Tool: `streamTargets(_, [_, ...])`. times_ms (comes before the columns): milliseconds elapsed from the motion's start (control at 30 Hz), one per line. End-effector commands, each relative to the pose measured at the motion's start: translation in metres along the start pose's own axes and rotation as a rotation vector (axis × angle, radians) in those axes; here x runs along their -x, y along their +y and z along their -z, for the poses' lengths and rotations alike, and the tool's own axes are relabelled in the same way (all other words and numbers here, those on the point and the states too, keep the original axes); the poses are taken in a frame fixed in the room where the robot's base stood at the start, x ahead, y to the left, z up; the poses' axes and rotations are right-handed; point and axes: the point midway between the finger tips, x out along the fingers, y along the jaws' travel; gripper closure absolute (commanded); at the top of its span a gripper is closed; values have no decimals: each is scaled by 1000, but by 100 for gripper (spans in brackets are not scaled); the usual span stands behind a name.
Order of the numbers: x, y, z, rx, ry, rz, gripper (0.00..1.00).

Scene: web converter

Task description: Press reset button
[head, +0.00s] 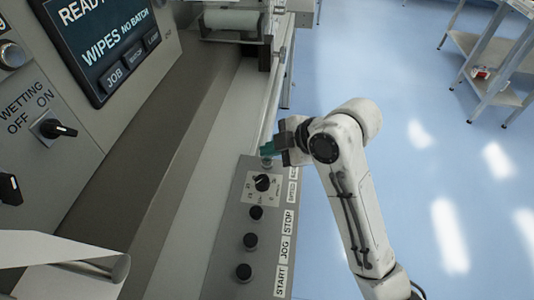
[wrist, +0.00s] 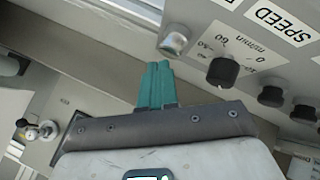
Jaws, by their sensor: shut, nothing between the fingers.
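A control strip (head: 226,214) carries a round light-metal button (head: 267,162) at its far end, close beside my gripper. The label beside it is mostly hidden by my arm, so I cannot read it. In the wrist view the metal button (wrist: 173,42) stands just up and right of the fingertips, with a small visible gap. My gripper (head: 268,149) has teal fingers, shut and empty. They also show in the wrist view (wrist: 156,70), pointing up the picture, beside the strip's end.
A black speed knob (head: 262,182) sits next to the button, then several black buttons (head: 250,241) labelled STOP, JOG and START. A screen (head: 100,45) and a wetting switch (head: 55,129) are on the left panel. Blue floor (head: 440,130) lies open right.

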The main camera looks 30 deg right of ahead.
Motion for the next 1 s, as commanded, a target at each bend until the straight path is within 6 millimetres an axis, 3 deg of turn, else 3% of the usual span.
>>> streamTargets(567, [8,6,7,1,1,0,100])
streamTargets(1000, [36,26,26,1,1,-1,100])
